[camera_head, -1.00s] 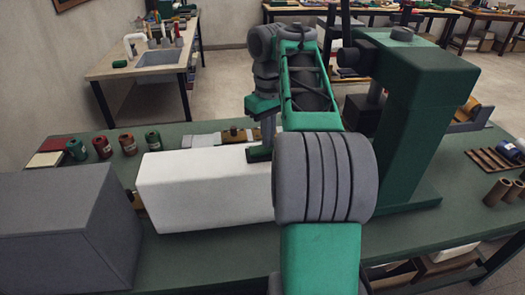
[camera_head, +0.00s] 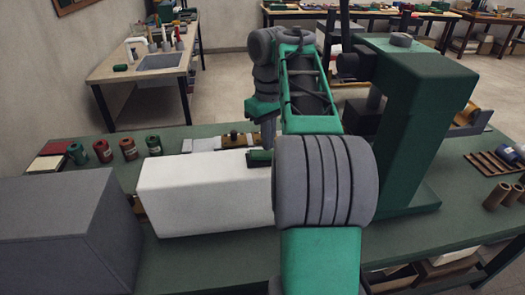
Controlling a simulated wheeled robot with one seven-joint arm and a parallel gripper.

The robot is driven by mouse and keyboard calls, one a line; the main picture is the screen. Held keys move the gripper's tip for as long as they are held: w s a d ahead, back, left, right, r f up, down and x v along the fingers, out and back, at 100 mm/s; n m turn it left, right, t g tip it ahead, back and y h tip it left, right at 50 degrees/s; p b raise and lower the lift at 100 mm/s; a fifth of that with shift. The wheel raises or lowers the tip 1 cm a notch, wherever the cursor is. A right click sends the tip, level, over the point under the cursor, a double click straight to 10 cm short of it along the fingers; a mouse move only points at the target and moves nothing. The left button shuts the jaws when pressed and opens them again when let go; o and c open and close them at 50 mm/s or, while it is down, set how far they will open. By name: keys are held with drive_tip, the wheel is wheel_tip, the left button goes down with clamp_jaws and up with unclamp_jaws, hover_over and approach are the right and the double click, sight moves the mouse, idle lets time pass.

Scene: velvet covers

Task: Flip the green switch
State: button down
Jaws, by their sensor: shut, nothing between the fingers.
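A small green piece (camera_head: 260,158), which looks like the green switch, sits at the top of the long white box (camera_head: 205,195) near its right end. My arm's thick wrist covers what lies just right of it. My gripper (camera_head: 269,145) is shut and points down just behind and above the green piece. Its tips are small and partly hidden, so I cannot tell whether they touch it. I cannot make out for certain which way the switch is set.
A grey box (camera_head: 65,235) stands at the left front. A green machine column (camera_head: 405,140) stands close to the right of my arm. Several small spools (camera_head: 103,150) and a brass-and-white part (camera_head: 234,139) lie behind the white box. The green bench top (camera_head: 190,265) is clear in front.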

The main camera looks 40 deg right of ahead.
wheel_tip(320, 180, up, 6)
drive_tip(key=p, duration=0.4)
drive_tip(key=shift+f, duration=0.25)
drive_tip(key=s+a+f+t, duration=0.1)
drive_tip(key=a+f, duration=0.1)
drive_tip(key=a, duration=0.6)
drive_tip(key=s+a+f+t, duration=0.1)
drive_tip(key=a+f, duration=0.1)
drive_tip(key=a, duration=0.6)
drive_tip(key=s+a+f+t, duration=0.1)
drive_tip(key=s+a+f, duration=0.5)
drive_tip(key=s+f, duration=0.2)
drive_tip(key=shift+f+m+t, duration=0.3)
drive_tip(key=shift+s, duration=0.1)
